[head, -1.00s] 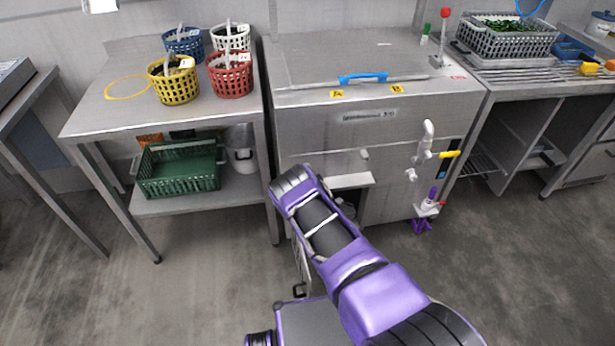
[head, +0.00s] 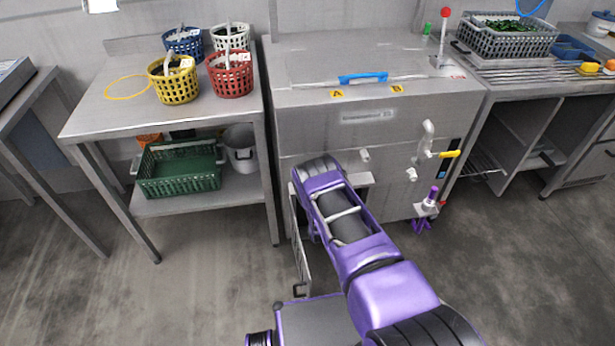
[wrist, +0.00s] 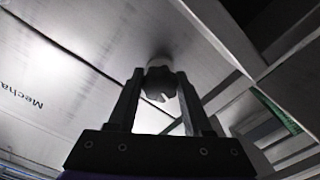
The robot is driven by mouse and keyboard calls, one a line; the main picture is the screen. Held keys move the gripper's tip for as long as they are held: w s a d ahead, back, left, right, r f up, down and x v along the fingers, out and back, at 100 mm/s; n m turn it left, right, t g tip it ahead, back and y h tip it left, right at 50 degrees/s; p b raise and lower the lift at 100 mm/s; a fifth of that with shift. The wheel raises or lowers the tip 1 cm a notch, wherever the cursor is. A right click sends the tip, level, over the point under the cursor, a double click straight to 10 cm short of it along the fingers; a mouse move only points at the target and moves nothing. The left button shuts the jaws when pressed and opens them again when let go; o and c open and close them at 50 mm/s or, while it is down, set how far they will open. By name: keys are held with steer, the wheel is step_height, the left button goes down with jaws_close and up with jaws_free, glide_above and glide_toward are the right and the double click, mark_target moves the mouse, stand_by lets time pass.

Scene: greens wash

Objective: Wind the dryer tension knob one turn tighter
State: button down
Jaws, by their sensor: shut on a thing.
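A dark grey lobed knob (wrist: 160,84) stands out from a pale metal panel in the wrist view. My gripper (wrist: 161,74) has one finger on each side of it and is shut on it. The knob's lobes show between the fingers. The steel machine (head: 300,120) stands in the middle of the head view. My arm reaches down to its lower front there, and hides the gripper and the knob.
A small hatch door (head: 303,250) hangs open at the machine's lower left. A white pipe (head: 428,135) and a yellow-handled lever (head: 450,154) stick out at its right. A table (head: 105,115) with several baskets stands left. Grey floor is open in front.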

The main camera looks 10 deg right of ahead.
steer(key=shift+m, duration=1.1)
steer(key=shift+c, duration=1.6)
jaws_free()
steer(key=shift+s, duration=0.2)
